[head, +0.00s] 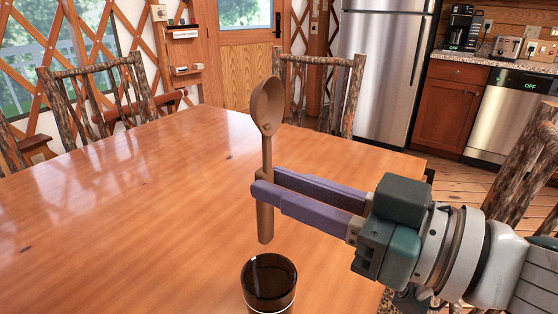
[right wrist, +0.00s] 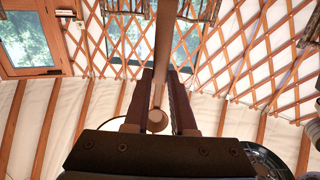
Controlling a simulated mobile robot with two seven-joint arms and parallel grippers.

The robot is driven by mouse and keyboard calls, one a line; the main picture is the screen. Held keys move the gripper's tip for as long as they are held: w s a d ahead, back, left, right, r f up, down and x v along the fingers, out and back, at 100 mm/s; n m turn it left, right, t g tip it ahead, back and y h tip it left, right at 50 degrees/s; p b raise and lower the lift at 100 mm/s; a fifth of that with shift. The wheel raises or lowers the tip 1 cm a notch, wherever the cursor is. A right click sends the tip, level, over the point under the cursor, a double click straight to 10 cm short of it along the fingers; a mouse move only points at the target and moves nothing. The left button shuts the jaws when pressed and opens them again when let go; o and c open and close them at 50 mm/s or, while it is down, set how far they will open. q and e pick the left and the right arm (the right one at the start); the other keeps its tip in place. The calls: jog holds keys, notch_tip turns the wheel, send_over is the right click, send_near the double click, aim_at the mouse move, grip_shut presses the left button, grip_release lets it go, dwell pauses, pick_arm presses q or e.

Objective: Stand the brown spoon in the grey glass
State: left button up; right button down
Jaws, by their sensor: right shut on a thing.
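The brown spoon (head: 266,105) is upright in the head view, bowl at the top and handle pointing down. My right gripper (head: 262,184) is shut on its handle, with two purple fingers coming from the right. The glass (head: 269,284) stands on the table below the spoon, dark and see-through with a brownish look, its mouth open upward. The handle's lower end is above the glass rim and looks apart from it. In the right wrist view the spoon (right wrist: 164,45) runs up between the fingers (right wrist: 161,93). My left gripper is not in view.
The wooden table (head: 120,200) is bare around the glass on the left and behind. Rustic chairs (head: 318,85) stand at its far side and left, with another chair at the right edge (head: 530,160). A fridge (head: 385,75) and counter are farther back.

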aim_at(271, 219)
pick_arm(q)
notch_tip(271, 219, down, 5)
jog(key=b, duration=0.4)
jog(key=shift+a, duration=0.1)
pick_arm(e)
notch_tip(271, 219, down, 5)
jog(key=shift+r, duration=0.1)
pick_arm(q)
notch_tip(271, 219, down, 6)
jog(key=b, duration=0.6)
pick_arm(e)
notch_tip(271, 219, down, 7)
jog(key=shift+f, duration=0.2)
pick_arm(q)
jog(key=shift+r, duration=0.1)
pick_arm(e)
jog(key=c, duration=0.7)
grip_release()
jog(key=shift+o, duration=0.2)
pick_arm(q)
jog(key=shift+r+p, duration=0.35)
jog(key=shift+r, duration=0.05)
pick_arm(e)
jog(key=v, duration=1)
jog(key=shift+r, duration=0.1)
